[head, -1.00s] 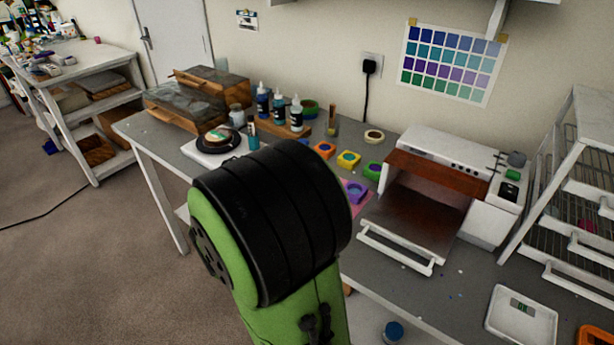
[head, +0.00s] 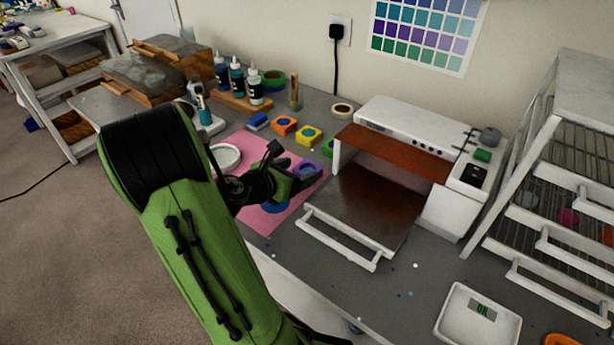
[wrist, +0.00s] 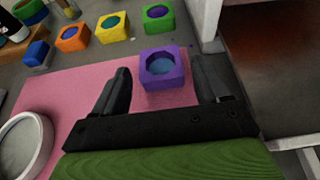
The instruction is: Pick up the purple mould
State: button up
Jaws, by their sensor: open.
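The purple mould (wrist: 163,69) is a small square block with a round hollow holding blue-grey material. It stands on the pink mat (wrist: 75,97), near the mat's right edge. In the wrist view it lies ahead of and between the two fingers of my open gripper (wrist: 165,92), with no contact that I can make out. In the head view the purple mould (head: 306,170) is partly hidden behind my gripper (head: 292,180), which is low over the mat from the left.
The open oven (head: 375,205) stands close on the right, its door lowered. Orange (wrist: 72,38), yellow (wrist: 111,27) and green (wrist: 158,17) moulds stand behind. A white round dish (wrist: 22,145) is at left.

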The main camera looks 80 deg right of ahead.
aim_at(313, 166)
jog(key=b+x, duration=0.2)
jog(key=x, duration=0.4)
jog(key=shift+d+f, duration=0.1)
jog(key=shift+f, duration=0.15)
jog(key=shift+c, duration=0.4)
jog(key=shift+r, duration=0.1)
jog(key=c, duration=0.7)
